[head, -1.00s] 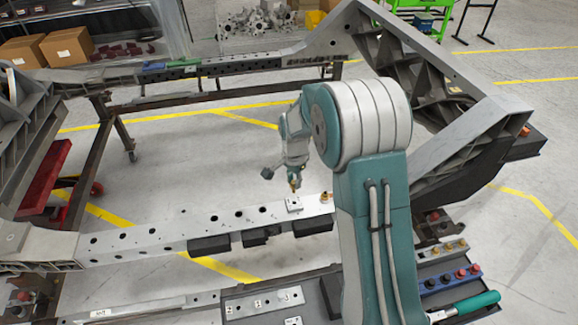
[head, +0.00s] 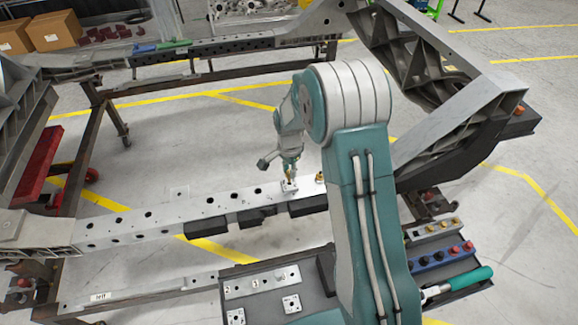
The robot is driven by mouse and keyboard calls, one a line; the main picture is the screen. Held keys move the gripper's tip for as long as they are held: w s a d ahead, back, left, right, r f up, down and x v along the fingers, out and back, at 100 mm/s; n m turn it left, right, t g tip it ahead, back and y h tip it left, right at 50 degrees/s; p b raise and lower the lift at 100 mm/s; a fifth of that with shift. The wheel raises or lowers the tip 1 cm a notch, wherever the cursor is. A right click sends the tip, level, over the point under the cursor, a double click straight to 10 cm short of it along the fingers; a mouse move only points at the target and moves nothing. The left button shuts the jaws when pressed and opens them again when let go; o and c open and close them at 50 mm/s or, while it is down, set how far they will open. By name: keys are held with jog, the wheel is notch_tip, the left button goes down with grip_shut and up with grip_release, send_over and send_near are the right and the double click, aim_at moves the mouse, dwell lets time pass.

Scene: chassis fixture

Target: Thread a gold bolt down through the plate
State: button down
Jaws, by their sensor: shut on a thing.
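My gripper (head: 289,174) is at the small square plate (head: 291,187), which lies on the long grey beam of the chassis. The gripper points down and is shut on a gold bolt (head: 289,178), of which only a small gold patch shows. The bolt is over or at the plate's middle; I cannot tell how far it enters the hole. Another gold bolt (head: 320,177) stands on the beam just to the right of the plate.
The grey beam (head: 150,220) has a row of dark holes. A tray beside my arm holds loose plates (head: 262,282), a rack of gold bolts (head: 436,229), a blue rack (head: 438,257) and a green-handled tool (head: 468,282). The frame's right side rises steeply.

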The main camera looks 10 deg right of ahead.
jog(key=shift+f, duration=0.15)
jog(key=shift+f, duration=0.65)
jog(key=shift+f, duration=0.15)
jog(key=shift+f, duration=0.55)
dwell(0.4)
jog(key=n, duration=0.4)
jog(key=shift+n, duration=0.3)
jog(key=n, duration=0.5)
jog(key=shift+n, duration=0.4)
